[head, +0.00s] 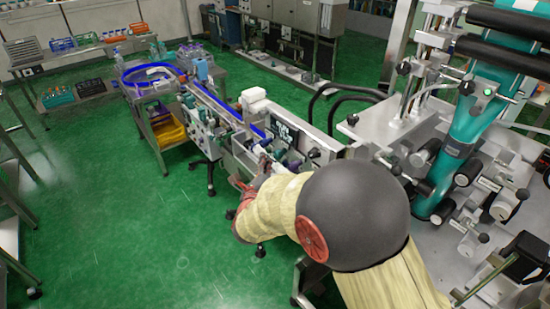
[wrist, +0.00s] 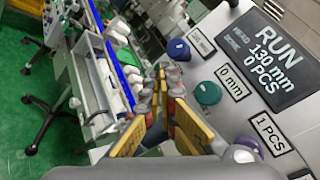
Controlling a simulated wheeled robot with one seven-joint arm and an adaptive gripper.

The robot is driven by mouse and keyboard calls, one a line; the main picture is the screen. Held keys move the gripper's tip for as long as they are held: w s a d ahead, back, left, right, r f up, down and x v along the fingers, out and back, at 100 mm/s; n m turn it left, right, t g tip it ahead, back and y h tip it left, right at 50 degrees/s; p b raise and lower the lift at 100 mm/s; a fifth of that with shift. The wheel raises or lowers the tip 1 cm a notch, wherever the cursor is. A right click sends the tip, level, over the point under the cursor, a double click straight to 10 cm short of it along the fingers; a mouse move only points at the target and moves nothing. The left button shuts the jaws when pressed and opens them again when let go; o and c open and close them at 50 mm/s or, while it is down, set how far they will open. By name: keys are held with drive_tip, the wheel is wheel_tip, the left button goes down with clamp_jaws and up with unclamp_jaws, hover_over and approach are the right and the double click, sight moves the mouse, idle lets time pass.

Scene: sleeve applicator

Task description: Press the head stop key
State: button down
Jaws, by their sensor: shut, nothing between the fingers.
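A grey control panel (wrist: 285,120) fills the right of the wrist view. Its dark display (wrist: 265,55) reads RUN, 130 mm, 0 PCS; smaller words at its left are hard to read. I cannot tell which control is the head stop key. My gripper (wrist: 165,76) is shut and empty, left of the teal knob and below the upper blue knob in the picture. No contact is visible.
A conveyor with a blue rail (wrist: 118,62) runs left of my gripper, with white pieces beside it. In the head view, the sleeve machine's teal column (head: 467,130) and rollers stand at the right. Open green floor (head: 110,210) lies at the left.

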drive_tip(key=shift+w, duration=0.1)
drive_tip(key=shift+w+d, duration=0.15)
drive_tip(key=shift+d, duration=0.2)
drive_tip(key=shift+w+d, duration=0.25)
drive_tip(key=shift+d, duration=0.1)
idle(1.0)
drive_tip(key=shift+s+a, duration=0.5)
drive_tip(key=shift+a, duration=0.2)
drive_tip(key=s+a, duration=0.1)
drive_tip(key=a, duration=0.1)
drive_tip(key=s+a, duration=0.1)
drive_tip(key=a, duration=0.1)
drive_tip(key=shift+s+p, duration=0.3)
drive_tip(key=shift+s, duration=0.1)
idle(0.9)
